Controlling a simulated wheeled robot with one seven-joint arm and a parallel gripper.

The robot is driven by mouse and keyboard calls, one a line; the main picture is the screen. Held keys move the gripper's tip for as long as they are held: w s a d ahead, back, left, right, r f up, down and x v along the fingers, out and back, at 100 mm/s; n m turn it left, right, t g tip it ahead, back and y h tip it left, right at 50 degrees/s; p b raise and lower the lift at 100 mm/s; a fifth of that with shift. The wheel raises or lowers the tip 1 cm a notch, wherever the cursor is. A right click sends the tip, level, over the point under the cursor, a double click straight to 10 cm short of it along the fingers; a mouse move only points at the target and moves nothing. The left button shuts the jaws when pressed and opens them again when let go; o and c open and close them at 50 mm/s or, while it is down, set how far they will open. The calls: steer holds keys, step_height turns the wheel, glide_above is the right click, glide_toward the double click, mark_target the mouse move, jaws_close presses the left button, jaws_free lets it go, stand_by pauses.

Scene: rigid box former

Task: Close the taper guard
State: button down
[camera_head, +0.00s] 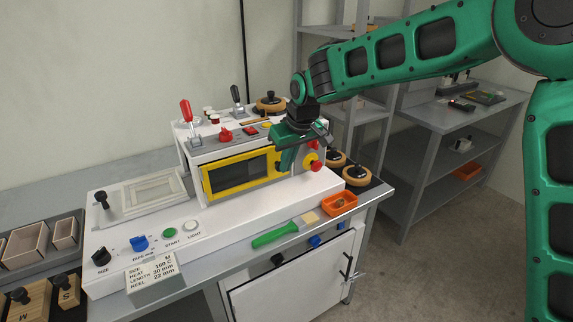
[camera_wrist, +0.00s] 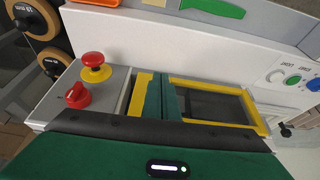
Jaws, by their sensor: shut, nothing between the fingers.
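The taper guard (camera_head: 207,182) is a yellow-framed dark panel on the front of the white machine. The wrist view shows its yellow frame (camera_wrist: 257,112) running to the right of my fingers, with a yellow strip on their left. How far the guard stands open I cannot tell. My gripper (camera_head: 284,166) is at the guard's right end in the head view, its green fingers pointing down. In the wrist view my gripper (camera_wrist: 161,97) is shut and empty, with its fingers in front of the yellow frame. Whether they touch it I cannot tell.
A red emergency button (camera_head: 316,165) and a red knob (camera_wrist: 78,95) sit close beside my gripper. A green-handled brush (camera_head: 275,235) and an orange tray (camera_head: 339,203) lie in front. Two levers (camera_head: 187,112) stand on top. Tape rolls (camera_head: 356,175) are at the right.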

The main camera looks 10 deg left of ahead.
steer(key=shift+w+a+r, duration=0.15)
steer(key=shift+w+a, duration=0.05)
